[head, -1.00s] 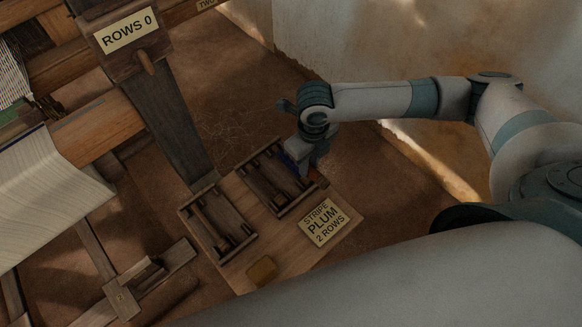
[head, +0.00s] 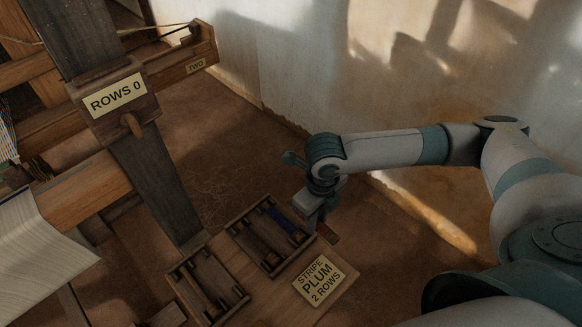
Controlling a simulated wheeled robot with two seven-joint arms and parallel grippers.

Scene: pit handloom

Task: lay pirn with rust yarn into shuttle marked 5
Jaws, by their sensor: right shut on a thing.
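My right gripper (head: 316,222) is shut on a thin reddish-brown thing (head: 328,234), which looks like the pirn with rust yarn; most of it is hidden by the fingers. The gripper is at the right edge of a dark wooden tray (head: 240,238), which holds a pirn with blue yarn (head: 286,219) and brown sticks. I cannot tell the exact height of the gripper above the board. No shuttle marked 5 can be made out. My left gripper is not in view.
A second dark tray (head: 210,287) lies to the left on the wooden board (head: 262,303). A card reading "STRIPE PLUM 2 ROWS" (head: 319,281) lies in front. A wall is behind.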

